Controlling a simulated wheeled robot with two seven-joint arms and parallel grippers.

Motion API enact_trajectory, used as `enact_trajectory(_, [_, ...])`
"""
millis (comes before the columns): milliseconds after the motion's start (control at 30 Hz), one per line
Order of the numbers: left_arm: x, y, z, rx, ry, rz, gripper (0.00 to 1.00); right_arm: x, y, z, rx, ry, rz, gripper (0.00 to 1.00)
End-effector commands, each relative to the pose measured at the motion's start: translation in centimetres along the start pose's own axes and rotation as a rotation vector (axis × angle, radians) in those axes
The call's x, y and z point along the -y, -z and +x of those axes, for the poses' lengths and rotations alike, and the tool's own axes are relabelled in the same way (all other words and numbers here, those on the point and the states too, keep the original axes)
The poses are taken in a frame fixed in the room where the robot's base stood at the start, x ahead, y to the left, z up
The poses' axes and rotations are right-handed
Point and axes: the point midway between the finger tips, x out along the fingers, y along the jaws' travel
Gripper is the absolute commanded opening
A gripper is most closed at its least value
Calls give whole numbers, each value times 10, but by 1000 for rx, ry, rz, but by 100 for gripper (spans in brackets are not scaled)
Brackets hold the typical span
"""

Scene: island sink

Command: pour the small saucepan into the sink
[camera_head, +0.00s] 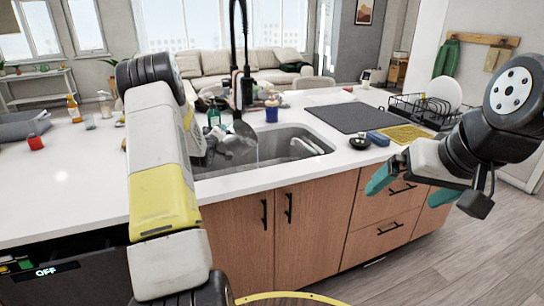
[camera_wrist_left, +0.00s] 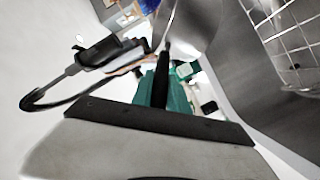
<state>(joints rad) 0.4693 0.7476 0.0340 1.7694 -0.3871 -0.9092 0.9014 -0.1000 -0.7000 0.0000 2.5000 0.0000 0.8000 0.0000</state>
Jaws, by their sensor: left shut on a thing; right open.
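The small saucepan (camera_head: 236,145) is a shiny metal pan, tilted over the left part of the sink (camera_head: 300,150). A thin pale streak drops beside it into the basin. My left gripper is mostly hidden behind my own arm in the head view. In the left wrist view, my left gripper (camera_wrist_left: 172,92) has its teal fingers shut on the saucepan's black handle (camera_wrist_left: 162,72), and the pan's metal body (camera_wrist_left: 190,22) is beyond. My right gripper (camera_head: 408,186) is open and empty, in front of the drawers at the counter's right.
A tall black faucet (camera_head: 236,65) rises behind the sink. The white counter at left (camera_head: 70,190) is largely clear.

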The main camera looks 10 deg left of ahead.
Motion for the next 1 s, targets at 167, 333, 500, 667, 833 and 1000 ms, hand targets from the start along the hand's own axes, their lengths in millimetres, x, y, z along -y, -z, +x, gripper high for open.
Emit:
enact_trajectory(167, [-4, 1, 0, -5, -6, 10, 0, 0, 0, 0, 0, 0, 0, 100])
enact_trajectory(333, [-5, 1, 0, -7, -6, 21, 0, 0, 0, 0, 0, 0, 0, 100])
enact_trajectory(500, [-6, 1, 0, -9, -7, 31, 0, 0, 0, 0, 0, 0, 0, 100])
enact_trajectory(667, [-8, 0, -1, -11, -8, 41, 0, 0, 0, 0, 0, 0, 0, 100])
enact_trajectory(833, [-10, 0, -1, -14, -9, 52, 0, 0, 0, 0, 0, 0, 0, 100])
enact_trajectory(1000, [-11, 0, -1, -16, -10, 63, 0, 0, 0, 0, 0, 0, 0, 100])
